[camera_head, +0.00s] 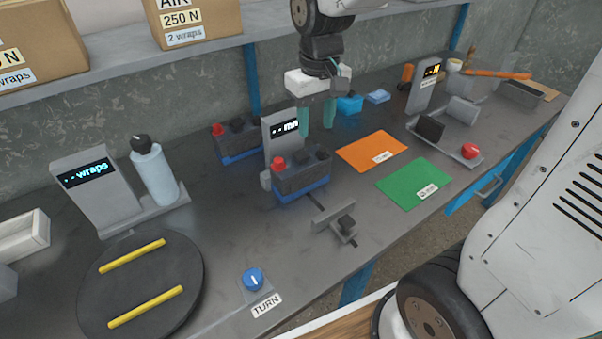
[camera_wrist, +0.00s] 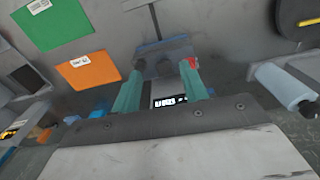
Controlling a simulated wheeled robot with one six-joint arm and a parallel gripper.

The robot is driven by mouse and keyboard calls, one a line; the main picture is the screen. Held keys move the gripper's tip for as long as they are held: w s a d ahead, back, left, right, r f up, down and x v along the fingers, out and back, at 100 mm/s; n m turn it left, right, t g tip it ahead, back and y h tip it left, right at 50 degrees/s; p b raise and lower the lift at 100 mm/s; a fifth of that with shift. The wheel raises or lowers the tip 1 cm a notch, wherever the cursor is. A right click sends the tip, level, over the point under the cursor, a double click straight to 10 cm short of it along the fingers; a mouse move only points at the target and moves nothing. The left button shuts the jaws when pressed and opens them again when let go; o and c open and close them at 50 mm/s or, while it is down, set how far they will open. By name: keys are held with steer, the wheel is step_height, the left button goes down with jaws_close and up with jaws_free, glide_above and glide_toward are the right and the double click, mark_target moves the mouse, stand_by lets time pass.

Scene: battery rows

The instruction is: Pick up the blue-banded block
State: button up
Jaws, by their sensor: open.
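Two dark blocks with a blue band around the base and a red and a black knob on top stand on the bench. The nearer block (camera_head: 301,178) is in front of a small display post (camera_head: 282,135); the farther block (camera_head: 238,140) is behind it, to the left. My gripper (camera_head: 316,118) points down with two teal fingers apart and nothing held, above and behind the nearer block. In the wrist view, a block with a red knob (camera_wrist: 165,66) shows beyond and between the fingertips (camera_wrist: 161,74), apart from them as far as I can tell.
An orange mat (camera_head: 371,152) and a green mat (camera_head: 413,184) lie to the right. A bright blue item (camera_head: 350,104) is near the right finger. A scale-like stand (camera_head: 430,85), a red button (camera_head: 471,151), a bottle (camera_head: 153,175) and a turntable (camera_head: 140,285) are around.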

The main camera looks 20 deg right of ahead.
glide_above(301, 154)
steer(key=f, duration=0.4)
steer(key=shift+s+a+f, duration=0.2)
steer(key=shift+a+f, duration=0.15)
steer(key=shift+f, duration=0.05)
steer(key=shift+w+f, duration=0.15)
steer(key=shift+f, duration=0.15)
steer(key=f, duration=0.7)
steer(key=shift+d+f, duration=0.2)
steer(key=shift+d, duration=0.15)
jaws_close()
steer(key=shift+w+r, duration=0.1)
steer(key=shift+w, duration=0.05)
